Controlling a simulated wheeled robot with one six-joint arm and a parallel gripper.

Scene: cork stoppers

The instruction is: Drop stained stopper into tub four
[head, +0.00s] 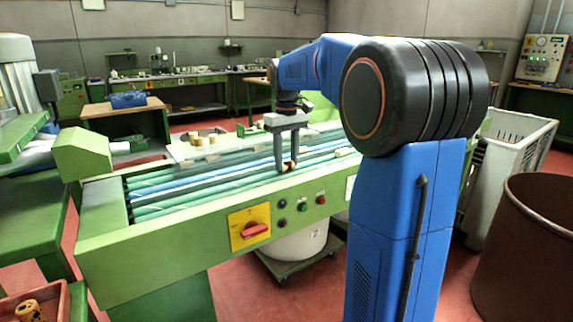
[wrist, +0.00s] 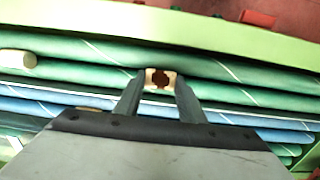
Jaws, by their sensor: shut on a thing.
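My gripper (head: 287,163) is shut on a stained stopper (head: 290,166) above the green and blue belts of the machine. In the wrist view the stained stopper (wrist: 151,76) sits between the fingertips (wrist: 160,82), its pale end marked with a dark brown patch. No tub shows a readable number, so I cannot tell which is tub four. A white round tub (head: 300,243) stands on a dolly below the machine's front side, its upper part hidden by the machine.
The green machine (head: 160,250) has a raised front edge and a red switch (head: 254,230). Several stoppers (head: 198,141) sit at its far side. A pale stopper (wrist: 17,59) lies on the belts. A white crate (head: 515,130) and brown barrel (head: 530,250) stand right. A red box (head: 50,300) is lower left.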

